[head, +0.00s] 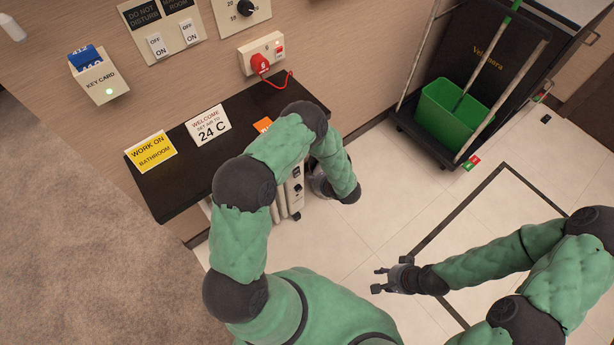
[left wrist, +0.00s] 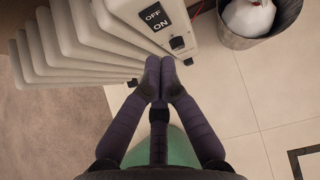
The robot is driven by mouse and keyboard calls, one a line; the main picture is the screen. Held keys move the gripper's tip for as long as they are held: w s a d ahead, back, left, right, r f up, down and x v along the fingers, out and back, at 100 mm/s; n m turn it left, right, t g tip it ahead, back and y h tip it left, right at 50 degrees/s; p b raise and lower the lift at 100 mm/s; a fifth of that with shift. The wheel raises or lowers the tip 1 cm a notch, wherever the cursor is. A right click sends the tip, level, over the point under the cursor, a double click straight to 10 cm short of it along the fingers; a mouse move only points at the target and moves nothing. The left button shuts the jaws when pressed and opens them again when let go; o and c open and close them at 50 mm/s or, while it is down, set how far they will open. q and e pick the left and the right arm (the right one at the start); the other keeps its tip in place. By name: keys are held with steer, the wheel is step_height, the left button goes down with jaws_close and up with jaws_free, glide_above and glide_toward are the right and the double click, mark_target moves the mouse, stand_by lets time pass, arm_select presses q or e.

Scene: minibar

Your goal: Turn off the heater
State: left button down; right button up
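The heater (left wrist: 90,40) is a white finned radiator. In the left wrist view its end panel has an OFF/ON label (left wrist: 154,17) and a dark knob (left wrist: 177,43). In the head view part of the heater (head: 294,192) shows under the dark shelf, beside my left arm. My left gripper (left wrist: 160,64) has its fingertips together, with nothing visible between them, just below the knob; whether they touch the panel I cannot tell. In the head view its fingers are hidden behind my arm. My right gripper (head: 378,280) is open and empty above the tiled floor.
A red plug (head: 260,63) sits in a wall socket, its red cord running behind the shelf (head: 180,182). A metal bin (left wrist: 262,28) with a white liner stands right of the heater. A cart with a green bucket (head: 440,115) stands at upper right. Tiles ahead are clear.

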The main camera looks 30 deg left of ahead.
arm_select(q)
steer(key=shift+a+r+p+v, duration=0.15)
steer(key=shift+p+v, duration=0.15)
steer(key=shift+v, duration=0.85)
steer(key=shift+a+r+p+v, duration=0.15)
steer(key=shift+p+v, duration=0.15)
steer(key=shift+v, duration=0.9)
steer(key=shift+f, duration=0.15)
